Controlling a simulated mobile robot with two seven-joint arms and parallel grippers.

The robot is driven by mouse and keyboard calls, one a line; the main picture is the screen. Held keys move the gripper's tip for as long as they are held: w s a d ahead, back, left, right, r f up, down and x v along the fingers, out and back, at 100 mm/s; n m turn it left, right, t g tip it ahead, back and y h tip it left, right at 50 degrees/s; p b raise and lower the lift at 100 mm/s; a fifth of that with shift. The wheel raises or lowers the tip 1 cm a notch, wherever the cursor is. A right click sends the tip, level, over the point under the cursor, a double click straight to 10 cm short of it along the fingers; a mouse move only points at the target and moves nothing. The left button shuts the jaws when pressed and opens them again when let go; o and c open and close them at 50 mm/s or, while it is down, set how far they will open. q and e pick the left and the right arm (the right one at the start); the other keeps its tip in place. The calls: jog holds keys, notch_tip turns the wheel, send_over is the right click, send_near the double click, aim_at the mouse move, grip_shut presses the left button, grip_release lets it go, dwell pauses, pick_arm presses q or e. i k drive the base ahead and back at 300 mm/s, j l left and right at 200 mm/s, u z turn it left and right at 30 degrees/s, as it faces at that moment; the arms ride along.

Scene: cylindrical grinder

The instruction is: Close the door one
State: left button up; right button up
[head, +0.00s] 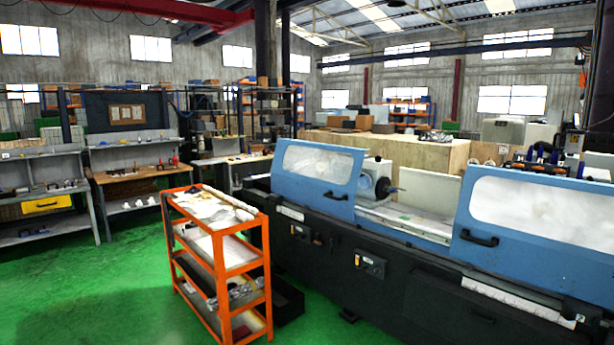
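The cylindrical grinder (375,262) stands across the right half of the head view, with a dark base and blue doors. Its left blue sliding door (310,205) has a clouded window and a black handle (335,196) low on its right side. Its right blue door (535,260) has a similar window and a black handle (480,238) near its lower left corner. A wide gap between the two doors shows the spindle head (378,180) and the bed. I cannot tell which door is door one. Neither of my grippers is in view.
An orange shelf cart (222,265) with papers and parts stands close in front of the grinder's left end. Workbenches (140,175) line the back left.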

aim_at(335, 168)
jog(key=i+z, duration=0.15)
jog(key=i, duration=0.4)
jog(key=i+l+z, duration=0.15)
jog(key=i, duration=2.55)
jog(key=i+u, duration=0.2)
jog(key=i, duration=0.35)
jog(key=i+u, duration=0.2)
jog(key=i, duration=0.3)
jog(key=i+l+u, duration=0.25)
jog(key=i, duration=0.25)
jog(key=i+l+u, duration=0.2)
jog(key=i, duration=0.35)
jog(key=i+l+u, duration=0.2)
jog(key=i, duration=0.3)
